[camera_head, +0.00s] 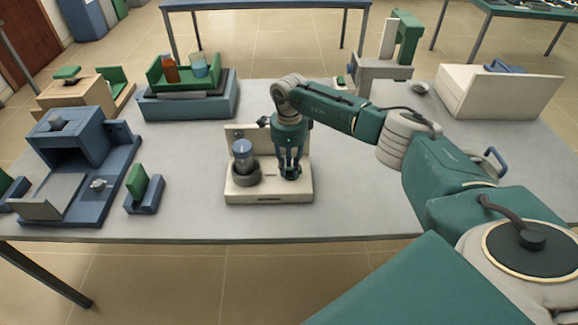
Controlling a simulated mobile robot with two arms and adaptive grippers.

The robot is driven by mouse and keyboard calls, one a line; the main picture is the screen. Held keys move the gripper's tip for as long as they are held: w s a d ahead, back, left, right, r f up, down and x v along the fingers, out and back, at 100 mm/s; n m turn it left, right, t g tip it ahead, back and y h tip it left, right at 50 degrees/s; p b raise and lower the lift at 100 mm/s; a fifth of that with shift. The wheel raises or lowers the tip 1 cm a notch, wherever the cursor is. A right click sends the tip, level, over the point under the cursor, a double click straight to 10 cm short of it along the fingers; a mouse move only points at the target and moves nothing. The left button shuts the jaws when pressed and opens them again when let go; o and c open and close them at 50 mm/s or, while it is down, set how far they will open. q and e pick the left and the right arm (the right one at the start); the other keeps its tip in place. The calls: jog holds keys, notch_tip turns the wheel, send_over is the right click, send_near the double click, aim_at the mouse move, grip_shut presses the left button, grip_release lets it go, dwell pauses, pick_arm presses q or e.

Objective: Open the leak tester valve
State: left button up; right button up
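The leak tester (236,193) appears to be the low cream device at the middle of the table, with a cream back panel. A blue-topped cylinder (243,154) stands upright in a grey ring on its left side. My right gripper (290,173) points down over the right side of this device, with its fingertips close to its top. The valve cannot be made out; the gripper covers that part. The fingers look slightly apart, but whether they hold something is too small to tell. My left gripper is out of view.
A blue furnace-like box with an open front (75,140) and a small green-and-blue block (144,190) stand at left. A blue scale-like unit with a green tray (188,103) stands behind. A cream box (497,93) is at back right. The grey table (200,222) is bare along its front.

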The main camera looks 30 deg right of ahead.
grip_shut()
jog(key=shift+w+m, duration=0.1)
jog(key=shift+m, duration=0.5)
jog(key=m+b, duration=0.1)
jog(key=m, duration=0.2)
jog(key=shift+w, duration=0.1)
jog(key=m, duration=0.3)
jog(key=shift+w+d+r+m+b, duration=0.1)
jog(key=shift+w+m+b, duration=0.05)
jog(key=shift+m+b, duration=0.25)
jog(key=m, duration=0.4)
jog(key=shift+w+d+m, duration=0.1)
jog(key=shift+m, duration=0.2)
pick_arm(q)
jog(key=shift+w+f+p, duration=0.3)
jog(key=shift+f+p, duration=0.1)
jog(key=shift+p, duration=0.05)
pick_arm(e)
jog(key=m, duration=0.5)
jog(key=shift+w+d, duration=0.1)
jog(key=shift+d, duration=0.1)
jog(key=shift+m, duration=0.4)
